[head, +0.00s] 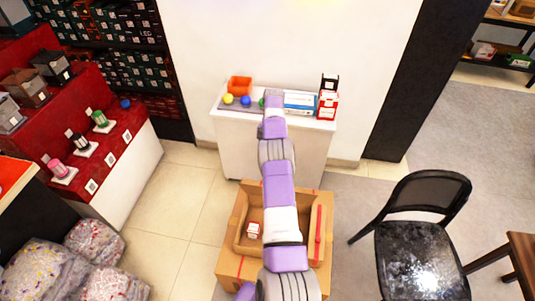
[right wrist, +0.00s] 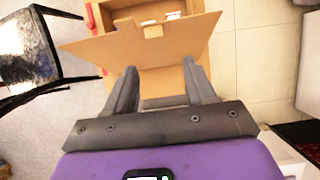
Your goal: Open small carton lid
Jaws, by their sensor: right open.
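The brown carton (head: 228,268) stands on the floor below the white counter in the head view, with its top open. A small white and red box (head: 253,229) lies inside it, and red tape (head: 318,235) runs along its right side. In the right wrist view the carton's flap (right wrist: 130,47) is spread outward toward my fingers. My right gripper (right wrist: 158,67) is open, with nothing seen between its fingers, and its fingertips overlap the flap's near edge. I cannot tell if they touch it. My arm hides part of the carton in the head view. My left gripper is not in view.
The white counter (head: 231,151) behind the carton bears coloured balls, an orange bin (head: 239,86) and boxes. A black chair (head: 420,245) stands to the right. Red display shelves (head: 110,157) and wrapped bales (head: 60,268) are on the left. Tiled floor (head: 175,210) left of the carton is clear.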

